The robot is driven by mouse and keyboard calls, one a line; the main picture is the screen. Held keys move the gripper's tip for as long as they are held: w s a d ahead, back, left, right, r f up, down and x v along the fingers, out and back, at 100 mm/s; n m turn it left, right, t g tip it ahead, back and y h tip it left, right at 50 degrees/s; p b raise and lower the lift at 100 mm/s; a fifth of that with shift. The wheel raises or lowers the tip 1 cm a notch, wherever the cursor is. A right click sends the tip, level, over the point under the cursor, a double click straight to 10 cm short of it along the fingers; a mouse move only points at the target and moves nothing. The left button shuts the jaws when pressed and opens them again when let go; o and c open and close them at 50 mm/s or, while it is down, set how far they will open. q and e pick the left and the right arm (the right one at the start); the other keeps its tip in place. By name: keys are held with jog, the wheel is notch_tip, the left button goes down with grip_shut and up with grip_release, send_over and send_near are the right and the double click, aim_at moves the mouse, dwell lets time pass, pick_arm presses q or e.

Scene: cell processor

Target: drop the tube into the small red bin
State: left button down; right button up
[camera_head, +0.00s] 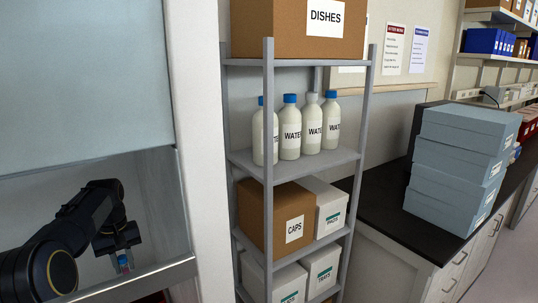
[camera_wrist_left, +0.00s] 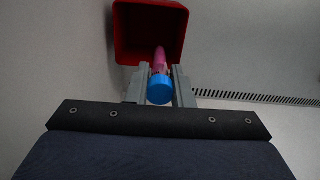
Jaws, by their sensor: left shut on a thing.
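My left gripper (camera_wrist_left: 159,86) is shut on the tube (camera_wrist_left: 160,87), which has a blue cap and a pink body. The cap faces the wrist camera and the pink end points away, over the opening of the small red bin (camera_wrist_left: 122,35). In the wrist view the bin's near rim lies just beyond the fingertips; the height between tube and bin is hard to tell. In the head view the left gripper (camera_head: 123,262) and the tube's blue and pink show small inside the cabinet at lower left. My right gripper is not in view.
The cabinet's raised sash (camera_head: 80,75) and its front ledge (camera_head: 130,283) frame my left arm. A grey shelf rack (camera_head: 268,170) with bottles and boxes stands right of it. A slotted vent (camera_wrist_left: 250,97) runs along the cabinet floor beside the bin.

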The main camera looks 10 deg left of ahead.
pick_arm(q)
jog(key=shift+f, duration=0.45)
jog(key=shift+s+d+f, duration=0.1)
jog(key=shift+f, duration=2.3)
jog(key=c, duration=1.2)
grip_release()
jog(key=shift+r+b, duration=0.6)
jog(key=shift+r, duration=3.3)
